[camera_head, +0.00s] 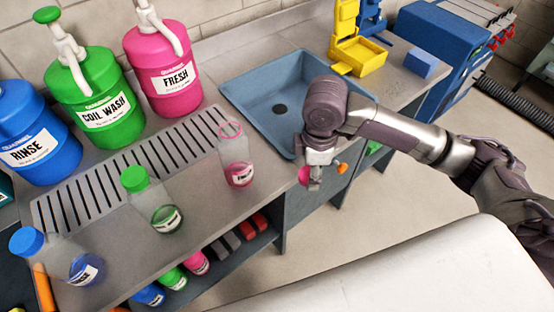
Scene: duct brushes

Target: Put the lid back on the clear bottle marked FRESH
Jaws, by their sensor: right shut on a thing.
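The clear bottle (235,150) with pink liquid and a pink ring at its open mouth stands upright on the counter, left of the sink. The small label low on it is too small to read surely. My right gripper (315,178) is in front of the sink's near edge, to the right of this bottle and apart from it. It is shut on a pink lid (304,176), which is partly hidden by the fingers. My left gripper is not in view.
Clear bottles with a green cap (133,179) and a blue cap (26,241) stand to the left. Pink FRESH (165,60), green COIL WASH (98,85) and blue RINSE (30,125) jugs stand behind a slotted drain (75,198). The blue sink (250,90) is empty.

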